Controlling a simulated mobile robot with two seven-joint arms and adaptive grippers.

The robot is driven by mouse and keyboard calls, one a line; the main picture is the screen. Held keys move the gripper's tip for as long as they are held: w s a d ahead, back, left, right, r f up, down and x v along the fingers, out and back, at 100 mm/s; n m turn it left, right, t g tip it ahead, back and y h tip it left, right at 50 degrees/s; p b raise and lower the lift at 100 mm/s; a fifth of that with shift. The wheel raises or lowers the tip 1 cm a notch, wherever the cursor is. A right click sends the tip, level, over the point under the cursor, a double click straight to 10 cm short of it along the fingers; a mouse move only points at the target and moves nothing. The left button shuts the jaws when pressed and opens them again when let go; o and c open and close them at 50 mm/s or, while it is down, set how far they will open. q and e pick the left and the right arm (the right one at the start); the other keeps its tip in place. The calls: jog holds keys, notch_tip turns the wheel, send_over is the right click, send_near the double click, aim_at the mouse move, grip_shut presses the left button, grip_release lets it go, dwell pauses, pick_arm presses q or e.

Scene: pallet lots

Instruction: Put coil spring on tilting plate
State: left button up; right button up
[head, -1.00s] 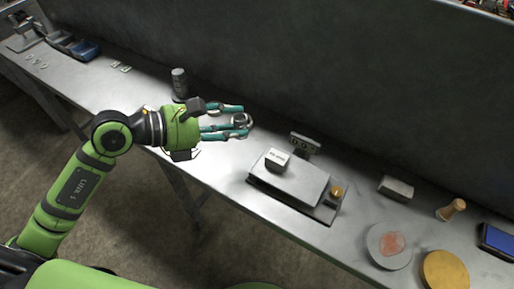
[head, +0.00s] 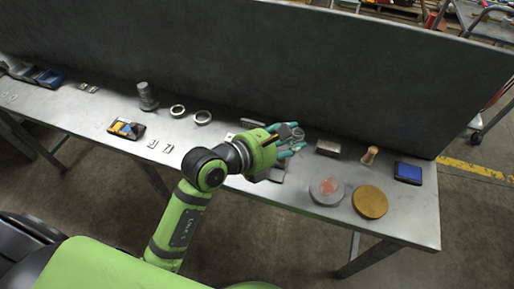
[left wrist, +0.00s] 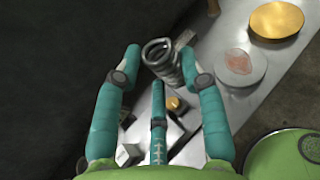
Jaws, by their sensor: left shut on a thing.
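My left gripper (head: 291,143) is shut on the coil spring (head: 298,134), a grey metal coil. In the left wrist view the coil spring (left wrist: 161,54) sits between the teal fingertips, its rings facing the camera. The tilting plate (head: 276,175) is a flat grey plate on the bench, mostly hidden behind and below my left gripper in the head view. In the left wrist view, part of the tilting plate (left wrist: 171,133) and its brass knob (left wrist: 175,103) show below the spring, between the fingers. The spring appears held above the bench. My right gripper is not in view.
Right of the gripper are a grey block (head: 328,147), a wooden-handled piece (head: 370,155), a grey disc with a reddish patch (head: 327,190), a gold disc (head: 370,201) and a blue tray (head: 408,172). A dark wall (head: 260,60) backs the bench.

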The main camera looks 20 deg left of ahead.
pick_arm(q)
jog(key=a+f, duration=0.2)
jog(key=a, duration=0.1)
jog(key=w+a+f, duration=0.1)
jog(key=a, duration=0.2)
jog(key=w+a+f, duration=0.1)
jog(key=a+f, duration=0.1)
jog(key=a, duration=0.1)
jog(key=shift+w+a+f, duration=0.15)
jog(key=shift+w+f, duration=0.1)
jog(key=shift+f, duration=0.1)
jog(key=shift+w+a+f, duration=0.1)
jog(key=shift+a+f, duration=0.1)
jog(key=shift+a, duration=0.1)
jog(key=shift+a+f, duration=0.1)
jog(key=shift+a, duration=0.05)
notch_tip(320, 180, down, 3)
jog(key=shift+f, duration=0.45)
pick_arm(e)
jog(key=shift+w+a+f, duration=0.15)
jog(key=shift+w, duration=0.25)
